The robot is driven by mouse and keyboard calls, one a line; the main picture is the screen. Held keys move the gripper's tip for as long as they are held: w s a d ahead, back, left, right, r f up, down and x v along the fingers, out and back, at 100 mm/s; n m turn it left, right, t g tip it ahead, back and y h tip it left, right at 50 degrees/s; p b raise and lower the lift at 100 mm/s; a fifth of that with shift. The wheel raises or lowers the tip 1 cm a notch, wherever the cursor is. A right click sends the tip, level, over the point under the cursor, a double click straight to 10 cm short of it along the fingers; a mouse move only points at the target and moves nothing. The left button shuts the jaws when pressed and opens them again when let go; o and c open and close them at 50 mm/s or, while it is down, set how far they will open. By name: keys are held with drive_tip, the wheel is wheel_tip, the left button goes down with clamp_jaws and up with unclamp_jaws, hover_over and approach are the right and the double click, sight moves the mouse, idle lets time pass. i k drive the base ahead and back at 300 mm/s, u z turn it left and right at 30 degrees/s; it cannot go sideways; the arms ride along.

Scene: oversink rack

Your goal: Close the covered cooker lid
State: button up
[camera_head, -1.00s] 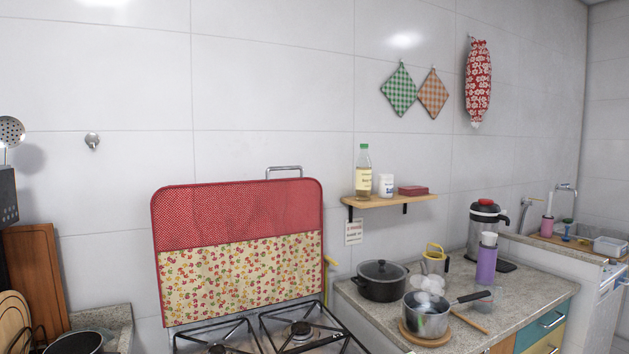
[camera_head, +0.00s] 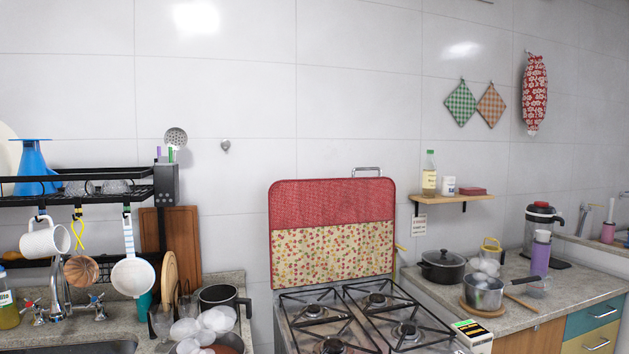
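The cooker lid (camera_head: 333,232) stands upright at the back of the stove, against the tiled wall. It wears a fabric cover, red on top and floral below, and a metal handle (camera_head: 367,171) shows at its top edge. The lid is open. The cooker (camera_head: 290,306) shows below it, with black grates and several burners and nothing on them. My gripper is not in view.
On the left are a sink with a faucet (camera_head: 62,290), a black rack (camera_head: 100,188) above it, and a dark pot (camera_head: 225,297). On the right counter stand a black lidded pot (camera_head: 442,266) and a saucepan (camera_head: 484,291). A wall shelf (camera_head: 450,200) holds a bottle.

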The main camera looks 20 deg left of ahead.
sight(325, 230)
drive_tip(key=u, duration=0.85)
drive_tip(key=i, duration=0.25)
